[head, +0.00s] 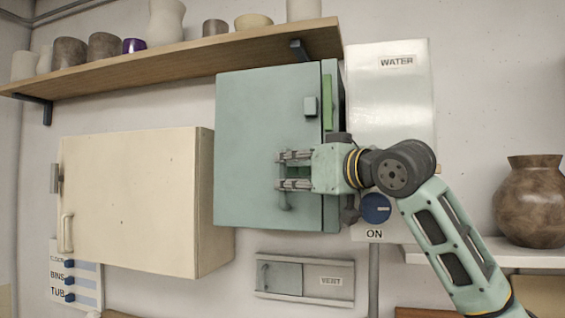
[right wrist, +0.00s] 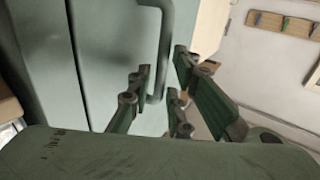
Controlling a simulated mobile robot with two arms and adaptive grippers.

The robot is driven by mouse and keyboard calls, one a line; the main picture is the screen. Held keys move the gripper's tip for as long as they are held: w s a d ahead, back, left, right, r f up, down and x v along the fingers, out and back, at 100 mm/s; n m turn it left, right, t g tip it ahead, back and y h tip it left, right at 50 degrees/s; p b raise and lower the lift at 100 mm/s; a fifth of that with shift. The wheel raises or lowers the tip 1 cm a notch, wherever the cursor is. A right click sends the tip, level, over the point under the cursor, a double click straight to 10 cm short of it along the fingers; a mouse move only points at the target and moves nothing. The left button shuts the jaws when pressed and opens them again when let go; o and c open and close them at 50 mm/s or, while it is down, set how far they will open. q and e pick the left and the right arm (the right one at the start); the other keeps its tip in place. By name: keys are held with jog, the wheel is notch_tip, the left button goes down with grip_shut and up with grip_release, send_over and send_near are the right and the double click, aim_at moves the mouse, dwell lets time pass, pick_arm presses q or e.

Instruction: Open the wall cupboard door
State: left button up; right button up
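The teal wall cupboard (head: 255,125) hangs in the middle of the head view, and its door looks shut. Its bar handle (head: 285,200) is at the lower right of the door, partly hidden by my right gripper (head: 283,170). In the right wrist view the handle (right wrist: 166,40) runs down between the separated fingers of my right gripper (right wrist: 160,88). The fingers are open around it; I cannot tell whether either touches it. A small block (head: 311,106) sits on the door's upper right. My left gripper is not in view.
A cream cupboard (head: 125,200) hangs at the left. A wooden shelf (head: 180,62) with several pots runs above. At the right are a WATER panel (head: 390,95), a blue knob (head: 376,208) and a brown vase (head: 532,205). A VENT slider (head: 305,279) is below.

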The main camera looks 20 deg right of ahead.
jog(key=shift+w+a+r+p, duration=0.2)
jog(key=shift+w+a+p, duration=0.25)
jog(key=shift+w, duration=0.3)
jog(key=shift+w+f, duration=0.25)
jog(key=shift+w, duration=0.25)
jog(key=shift+s+r, duration=0.1)
grip_shut()
jog(key=shift+a, duration=0.1)
